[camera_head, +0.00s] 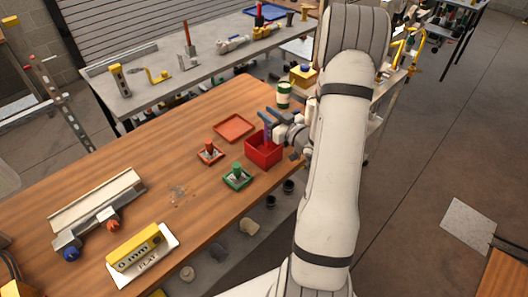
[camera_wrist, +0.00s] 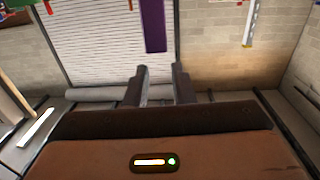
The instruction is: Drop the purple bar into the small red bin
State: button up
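The purple bar (camera_head: 266,135) stands roughly upright at the small red bin (camera_head: 263,154), its lower part overlapping the bin's opening. I cannot tell whether it touches the bin floor. In the wrist view the purple bar (camera_wrist: 154,25) comes down from the top edge and its end stops just short of my fingertips. My gripper (camera_head: 269,121) is at the bin's upper right side, near the bar's top. In the wrist view my gripper (camera_wrist: 162,70) has its two fingers apart, with nothing seen between them.
A red tray (camera_head: 234,128) lies behind the bin. A small red holder (camera_head: 210,153) and a green holder (camera_head: 237,177) stand to the left. A green-and-white can (camera_head: 284,95) is behind my gripper. The wooden table (camera_head: 130,150) has free room at left.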

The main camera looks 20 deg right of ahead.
jog(key=o, duration=0.4)
jog(key=b+v, duration=0.2)
jog(key=v, duration=0.5)
jog(key=shift+s+d, duration=0.1)
jog(key=shift+s, duration=0.25)
